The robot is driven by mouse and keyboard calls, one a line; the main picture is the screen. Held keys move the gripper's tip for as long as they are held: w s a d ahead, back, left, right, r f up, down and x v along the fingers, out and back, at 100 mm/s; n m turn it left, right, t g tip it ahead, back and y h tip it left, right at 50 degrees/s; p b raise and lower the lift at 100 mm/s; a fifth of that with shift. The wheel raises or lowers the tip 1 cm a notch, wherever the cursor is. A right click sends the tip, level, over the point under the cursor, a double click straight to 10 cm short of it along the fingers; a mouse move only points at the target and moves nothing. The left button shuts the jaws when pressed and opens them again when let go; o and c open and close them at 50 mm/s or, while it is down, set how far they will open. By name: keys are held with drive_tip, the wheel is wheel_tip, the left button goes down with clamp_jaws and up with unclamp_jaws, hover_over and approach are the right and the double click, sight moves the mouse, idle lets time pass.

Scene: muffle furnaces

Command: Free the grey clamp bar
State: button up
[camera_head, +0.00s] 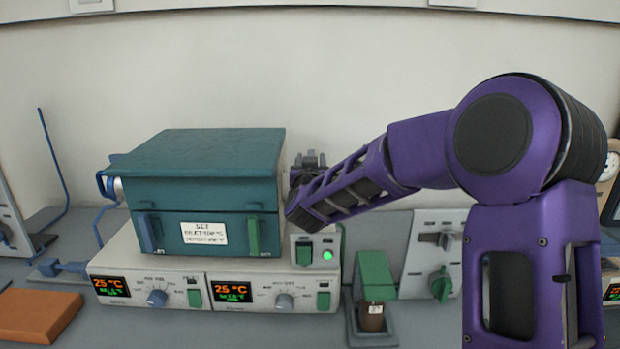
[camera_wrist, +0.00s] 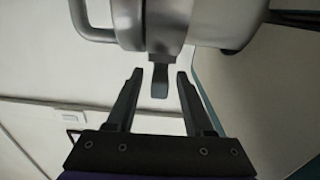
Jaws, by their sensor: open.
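In the wrist view a short dark grey bar (camera_wrist: 160,82), which looks like the grey clamp bar, sticks out from under a round metal body (camera_wrist: 175,22). My gripper (camera_wrist: 159,74) is open, with one finger on each side of the bar. Gaps show between the bar and both fingers, so it is not gripped. In the head view my purple arm reaches to the right side of the teal furnace (camera_head: 195,165). The clamp bar cannot be made out there, and my gripper is largely hidden behind the arm.
The furnace stands on a control unit with two displays (camera_head: 250,305). A green-topped fixture (camera_head: 375,270) and a switch panel with a green knob (camera_head: 430,255) stand to its right. An orange-brown block (camera_head: 38,315) lies at front left. A curved handle (camera_wrist: 88,25) juts from the metal body.

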drive_tip(key=s, duration=1.5)
drive_tip(key=shift+s, duration=0.25)
